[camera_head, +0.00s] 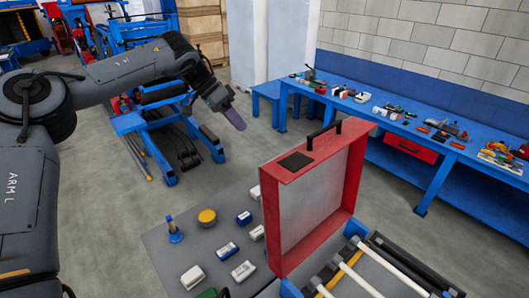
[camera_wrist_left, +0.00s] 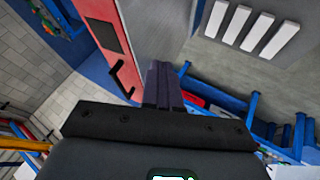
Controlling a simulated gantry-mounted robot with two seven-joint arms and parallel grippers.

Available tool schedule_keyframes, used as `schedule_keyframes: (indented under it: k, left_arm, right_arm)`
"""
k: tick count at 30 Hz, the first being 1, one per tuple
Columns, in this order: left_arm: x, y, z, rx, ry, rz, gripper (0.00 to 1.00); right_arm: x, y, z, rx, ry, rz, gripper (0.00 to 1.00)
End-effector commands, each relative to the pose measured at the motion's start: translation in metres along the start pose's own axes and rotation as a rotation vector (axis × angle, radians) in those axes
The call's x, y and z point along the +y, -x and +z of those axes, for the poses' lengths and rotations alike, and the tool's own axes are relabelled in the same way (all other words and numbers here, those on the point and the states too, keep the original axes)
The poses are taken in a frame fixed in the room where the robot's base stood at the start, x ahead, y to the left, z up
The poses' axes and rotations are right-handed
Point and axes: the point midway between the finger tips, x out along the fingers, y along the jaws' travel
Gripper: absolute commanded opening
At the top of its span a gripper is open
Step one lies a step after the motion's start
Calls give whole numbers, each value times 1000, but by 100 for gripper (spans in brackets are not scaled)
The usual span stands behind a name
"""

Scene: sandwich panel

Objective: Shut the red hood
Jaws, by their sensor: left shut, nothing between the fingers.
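The red hood (camera_head: 354,178) stands upright and open at the edge of the grey panel, with its grey hollow side showing. A black handle (camera_head: 324,135) sits on its top edge. In the left wrist view the hood (camera_wrist_left: 103,28) and its handle (camera_wrist_left: 122,78) lie to the left of the fingers. My left gripper (camera_head: 238,122) is shut and empty, above and to the left of the hood's top in the head view, apart from it. It also shows in the left wrist view (camera_wrist_left: 158,75). My right gripper is not in view.
The grey panel (camera_head: 160,245) bears several white switches (camera_head: 242,271), a yellow knob (camera_head: 207,216) and a blue knob (camera_head: 175,231). Rollers and light bars (camera_head: 365,275) lie right of the hood. A blue workbench (camera_head: 430,167) with tools stands behind, along the wall.

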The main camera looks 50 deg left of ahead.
Motion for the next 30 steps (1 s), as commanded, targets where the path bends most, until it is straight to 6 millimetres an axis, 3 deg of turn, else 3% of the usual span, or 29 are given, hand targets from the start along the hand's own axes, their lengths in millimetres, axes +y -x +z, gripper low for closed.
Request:
schedule_keyframes:
  k: [8,20,24,30]
  left_arm:
    - [2,-27,-1,-1,-5,-1,0]
    - [2,-99,-1,-1,-4,0,0]
    - [22,-103,-3,2,-7,0,0]
    - [35,-111,-3,2,-5,-1,0]
  right_arm:
    - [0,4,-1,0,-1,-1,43]
    - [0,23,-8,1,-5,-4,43]
    - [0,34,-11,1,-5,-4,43]
    - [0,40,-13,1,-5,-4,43]
